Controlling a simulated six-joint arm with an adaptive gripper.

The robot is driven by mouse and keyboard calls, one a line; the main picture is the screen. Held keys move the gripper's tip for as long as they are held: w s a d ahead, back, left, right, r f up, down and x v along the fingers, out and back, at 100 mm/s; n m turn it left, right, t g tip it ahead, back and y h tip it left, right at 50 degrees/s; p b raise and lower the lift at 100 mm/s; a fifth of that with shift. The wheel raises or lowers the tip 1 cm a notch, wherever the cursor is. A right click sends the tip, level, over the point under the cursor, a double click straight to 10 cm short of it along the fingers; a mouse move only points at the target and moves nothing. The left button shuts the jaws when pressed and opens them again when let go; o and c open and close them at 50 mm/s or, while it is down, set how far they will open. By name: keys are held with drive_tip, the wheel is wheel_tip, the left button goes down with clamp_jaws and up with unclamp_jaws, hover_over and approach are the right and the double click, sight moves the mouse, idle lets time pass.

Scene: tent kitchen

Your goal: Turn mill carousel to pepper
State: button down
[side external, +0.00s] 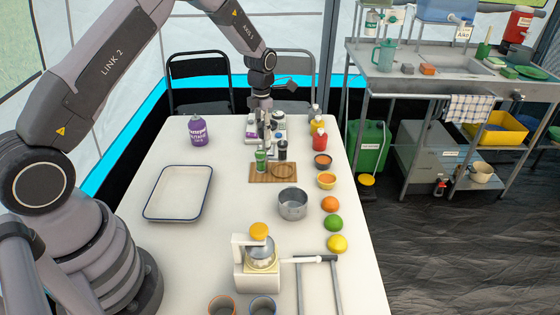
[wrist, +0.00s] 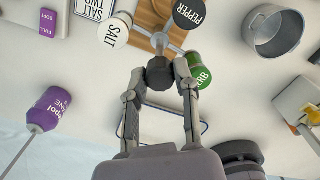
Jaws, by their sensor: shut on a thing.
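The mill carousel has a dark central knob (wrist: 160,76) with metal arms that carry labelled mills. In the wrist view the black PEPPER mill (wrist: 192,13) is at the top right, the white SALT mill (wrist: 116,29) at the upper left and the green HERB mill (wrist: 200,68) at the right, close to my right finger. In the side external view the green mill (side external: 260,161) stands at the front left and the dark mill (side external: 282,151) to its right. My gripper (wrist: 160,80) is shut on the knob from above, a finger on each side. The white mill is hard to make out there.
A wooden board (side external: 259,178) lies by the carousel. A purple bottle (side external: 197,131) and an empty white tray (side external: 178,193) are at the left. The table between them is clear.

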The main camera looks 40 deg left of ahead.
drive_tip(key=shift+n, duration=0.6)
drive_tip(key=c, duration=0.8)
unclamp_jaws()
drive_tip(key=shift+c, duration=0.2)
drive_tip(key=shift+r, duration=0.15)
wheel_tip(320, 180, up, 12)
